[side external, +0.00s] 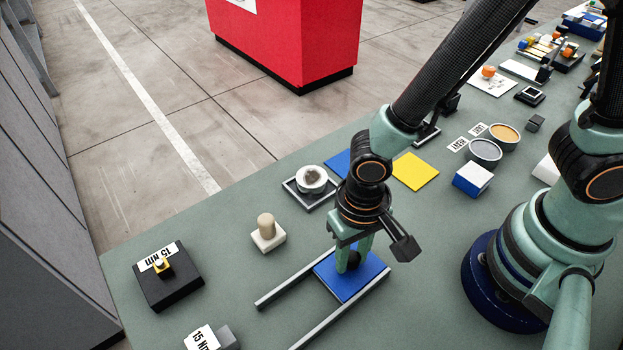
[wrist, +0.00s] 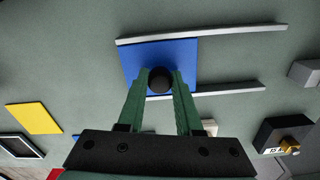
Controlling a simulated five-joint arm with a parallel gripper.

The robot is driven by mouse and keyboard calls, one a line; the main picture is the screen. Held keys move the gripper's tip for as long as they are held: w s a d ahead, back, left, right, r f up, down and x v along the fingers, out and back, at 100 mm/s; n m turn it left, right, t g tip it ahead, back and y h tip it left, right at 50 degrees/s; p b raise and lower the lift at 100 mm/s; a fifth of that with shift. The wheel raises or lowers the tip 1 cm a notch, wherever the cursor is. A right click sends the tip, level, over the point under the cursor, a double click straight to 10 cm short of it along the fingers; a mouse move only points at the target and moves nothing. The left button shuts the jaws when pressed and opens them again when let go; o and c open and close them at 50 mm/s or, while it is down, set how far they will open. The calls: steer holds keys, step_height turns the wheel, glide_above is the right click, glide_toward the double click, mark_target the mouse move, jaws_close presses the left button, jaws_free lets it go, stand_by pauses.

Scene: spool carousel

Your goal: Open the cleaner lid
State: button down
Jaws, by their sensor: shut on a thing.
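A flat blue plate with a black knob, which looks like the cleaner lid (side external: 337,279), lies between two grey rails at the front of the table. It also shows in the wrist view (wrist: 138,60), with the round black knob (wrist: 160,79) near its lower edge. My gripper (side external: 351,260) points down over the plate, with its green fingers on either side of the knob. In the wrist view my gripper (wrist: 161,90) is shut on the knob. What lies under the plate is hidden.
The grey rails (side external: 294,278) run out to the lower left, with bare table between them. A pale block with a beige peg (side external: 267,233) stands left of them. A black "15 Nm" block (side external: 168,279) stands farther left. A yellow square (side external: 415,171) lies behind my gripper.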

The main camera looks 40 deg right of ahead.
stand_by(0.4)
steer(key=a, duration=1)
steer(key=c, duration=0.6)
jaws_free()
steer(key=shift+r, duration=0.1)
step_height(320, 180, up, 12)
